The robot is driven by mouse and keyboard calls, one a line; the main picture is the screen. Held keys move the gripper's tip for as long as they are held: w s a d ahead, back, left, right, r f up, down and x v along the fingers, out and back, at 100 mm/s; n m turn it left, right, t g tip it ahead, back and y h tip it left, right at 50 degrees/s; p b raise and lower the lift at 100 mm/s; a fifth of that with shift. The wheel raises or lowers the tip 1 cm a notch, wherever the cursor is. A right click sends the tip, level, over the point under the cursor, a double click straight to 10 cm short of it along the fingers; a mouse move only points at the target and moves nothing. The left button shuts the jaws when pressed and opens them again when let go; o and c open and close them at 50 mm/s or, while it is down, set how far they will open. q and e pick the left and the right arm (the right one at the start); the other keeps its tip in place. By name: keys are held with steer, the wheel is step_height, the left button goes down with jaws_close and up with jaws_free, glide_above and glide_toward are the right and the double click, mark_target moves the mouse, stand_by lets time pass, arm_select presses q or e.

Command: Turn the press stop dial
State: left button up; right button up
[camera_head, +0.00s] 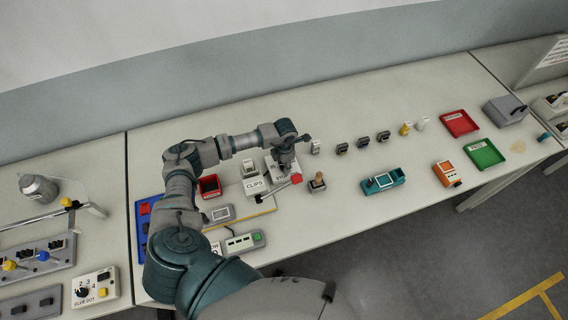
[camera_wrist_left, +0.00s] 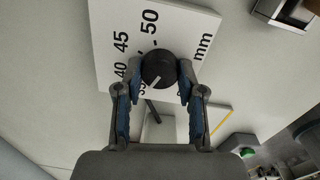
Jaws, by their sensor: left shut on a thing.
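The press stop dial (camera_wrist_left: 158,69) is a round black knob with a pale pointer line. It sits on a white scale plate (camera_wrist_left: 118,24) marked 40, 45, 50 and mm. My left gripper (camera_wrist_left: 160,78) is shut on the dial, a blue-padded finger at each side. The pointer slants to the lower left in the wrist view, near a partly hidden mark before 40. In the head view my left gripper (camera_head: 284,163) points down over the white stop unit (camera_head: 271,163) and hides the dial. My right gripper is not in view.
A wooden-handled stamp (camera_head: 317,183) and a teal device (camera_head: 383,181) stand to the right. Red (camera_head: 459,123) and green trays (camera_head: 484,154) lie farther right. The table's back strip is mostly clear.

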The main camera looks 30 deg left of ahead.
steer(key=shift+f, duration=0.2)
arm_select(q)
steer(key=shift+f+m+b, duration=0.1)
steer(key=shift+m+b, duration=0.75)
steer(key=shift+m, duration=0.05)
steer(key=m+b, duration=0.2)
steer(key=m, duration=0.1)
steer(key=shift+a+b, duration=0.1)
steer(key=shift+b, duration=0.25)
steer(key=m+b, duration=0.4)
steer(key=m, duration=0.1)
steer(key=shift+w+m, duration=0.1)
steer(key=shift+m, duration=0.3)
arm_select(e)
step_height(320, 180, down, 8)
arm_select(q)
steer(key=m+b, duration=0.4)
steer(key=m, duration=0.2)
steer(key=shift+h, duration=0.3)
steer(key=shift+m, duration=0.6)
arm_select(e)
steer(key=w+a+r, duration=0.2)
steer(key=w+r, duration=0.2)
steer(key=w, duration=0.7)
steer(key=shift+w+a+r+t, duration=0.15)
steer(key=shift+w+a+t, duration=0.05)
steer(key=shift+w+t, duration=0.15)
arm_select(q)
steer(key=shift+r, duration=0.2)
